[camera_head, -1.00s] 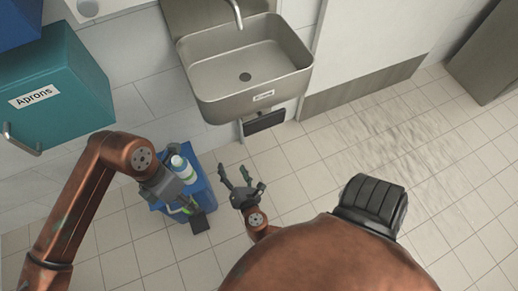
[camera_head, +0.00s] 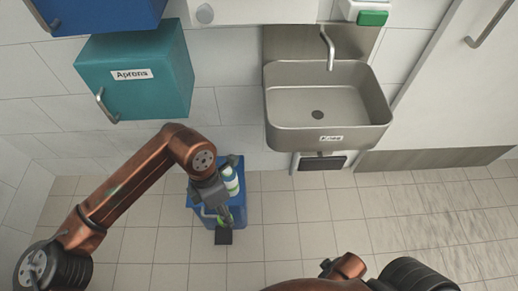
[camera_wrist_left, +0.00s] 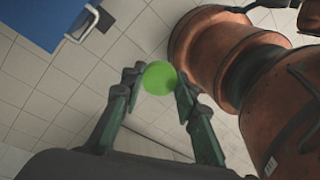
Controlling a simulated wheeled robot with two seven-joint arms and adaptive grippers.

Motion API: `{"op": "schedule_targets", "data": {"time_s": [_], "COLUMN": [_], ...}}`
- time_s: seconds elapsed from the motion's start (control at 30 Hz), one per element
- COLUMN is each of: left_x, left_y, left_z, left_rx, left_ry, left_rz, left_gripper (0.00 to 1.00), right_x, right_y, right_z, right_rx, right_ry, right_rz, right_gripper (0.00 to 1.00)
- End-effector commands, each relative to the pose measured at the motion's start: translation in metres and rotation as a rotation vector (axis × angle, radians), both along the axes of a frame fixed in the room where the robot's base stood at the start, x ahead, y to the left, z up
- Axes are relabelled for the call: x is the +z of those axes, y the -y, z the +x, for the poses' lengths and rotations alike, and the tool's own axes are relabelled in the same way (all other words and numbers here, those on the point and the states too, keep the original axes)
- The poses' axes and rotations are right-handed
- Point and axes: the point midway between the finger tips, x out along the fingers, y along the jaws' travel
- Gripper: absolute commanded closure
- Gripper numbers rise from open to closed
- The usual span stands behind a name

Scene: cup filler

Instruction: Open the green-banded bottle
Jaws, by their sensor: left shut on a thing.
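My left gripper (camera_head: 222,214) reaches down at the front of a blue box, its fingers shut on a small green thing. In the left wrist view this is a round green disc (camera_wrist_left: 160,77) between the two fingertips; I cannot tell whether it is a cap or the end of a bottle. A white bottle with a green band (camera_head: 230,180) stands at the blue box, right beside my left gripper and partly hidden by it. My right gripper is not in view.
The blue box (camera_head: 237,205) has a pale handle and stands on the tiled floor by the wall. A metal sink (camera_head: 290,128) hangs at its upper right. A teal cabinet labelled Aprons (camera_head: 150,95) hangs at upper left. The floor to the right is clear.

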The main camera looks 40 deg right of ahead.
Motion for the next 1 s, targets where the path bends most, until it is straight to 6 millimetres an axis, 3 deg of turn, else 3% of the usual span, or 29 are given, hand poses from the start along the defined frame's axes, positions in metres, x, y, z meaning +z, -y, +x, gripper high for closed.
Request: {"op": "schedule_targets", "data": {"time_s": [0.23, 0.37, 0.47, 0.7, 1.0], "left_x": [0.000, -0.003, -0.006, -0.015, -0.023], "left_y": [-0.003, -0.019, -0.043, -0.124, -0.230], "left_z": [0.002, 0.009, 0.019, 0.037, 0.035], "left_rx": [-0.010, -0.083, -0.201, -0.600, -1.124], "left_ry": [0.000, 0.002, 0.004, 0.002, 0.001], "left_rz": [0.001, 0.003, 0.004, 0.007, 0.005], "left_gripper": [1.00, 1.00, 1.00, 1.00, 1.00], "right_x": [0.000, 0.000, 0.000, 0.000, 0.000], "right_y": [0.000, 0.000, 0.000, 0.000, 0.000], "right_z": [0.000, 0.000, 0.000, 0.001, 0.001], "right_rx": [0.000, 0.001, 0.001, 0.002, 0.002], "right_ry": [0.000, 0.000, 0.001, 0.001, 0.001], "right_rz": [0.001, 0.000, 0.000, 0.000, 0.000], "right_gripper": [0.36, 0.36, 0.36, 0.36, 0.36]}}
